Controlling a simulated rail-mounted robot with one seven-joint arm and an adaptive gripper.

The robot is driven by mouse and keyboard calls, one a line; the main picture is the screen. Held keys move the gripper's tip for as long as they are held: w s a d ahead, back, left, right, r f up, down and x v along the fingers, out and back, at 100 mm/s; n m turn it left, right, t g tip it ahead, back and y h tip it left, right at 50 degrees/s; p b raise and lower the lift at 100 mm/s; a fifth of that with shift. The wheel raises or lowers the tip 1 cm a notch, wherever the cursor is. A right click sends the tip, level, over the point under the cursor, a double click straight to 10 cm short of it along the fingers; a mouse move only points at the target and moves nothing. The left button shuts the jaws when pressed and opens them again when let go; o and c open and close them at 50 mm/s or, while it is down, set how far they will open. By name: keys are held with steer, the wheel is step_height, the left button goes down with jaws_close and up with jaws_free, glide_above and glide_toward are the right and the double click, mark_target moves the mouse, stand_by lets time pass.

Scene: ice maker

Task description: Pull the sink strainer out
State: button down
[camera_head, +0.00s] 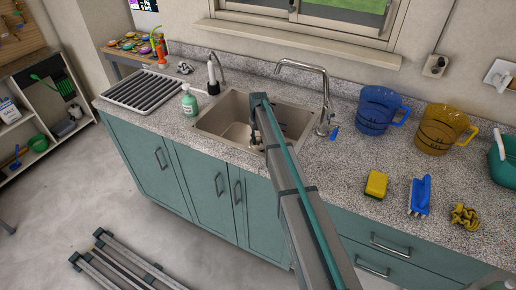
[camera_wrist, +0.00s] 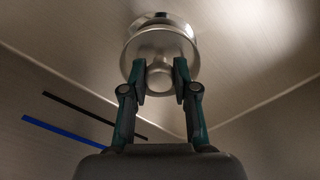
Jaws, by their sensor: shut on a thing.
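The metal sink strainer (camera_wrist: 160,45) is in the upper middle of the wrist view, a round steel disc with a knob (camera_wrist: 160,78) facing me. My gripper (camera_wrist: 161,84) is shut on this knob, with one finger on each side. Behind the disc a round metal drain part (camera_wrist: 162,20) shows at the sink bottom; I cannot tell how far apart they are. In the head view my arm reaches down into the sink (camera_head: 213,124), and it hides much of the basin. The strainer is not clear there.
The tap (camera_head: 325,95) stands close to the right of my arm. Blue (camera_head: 374,112) and yellow (camera_head: 440,130) jugs, a sponge (camera_head: 376,185) and a brush (camera_head: 419,196) occupy the right counter.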

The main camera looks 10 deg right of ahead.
steer(key=shift+r+p, duration=0.8)
steer(key=shift+r, duration=1.2)
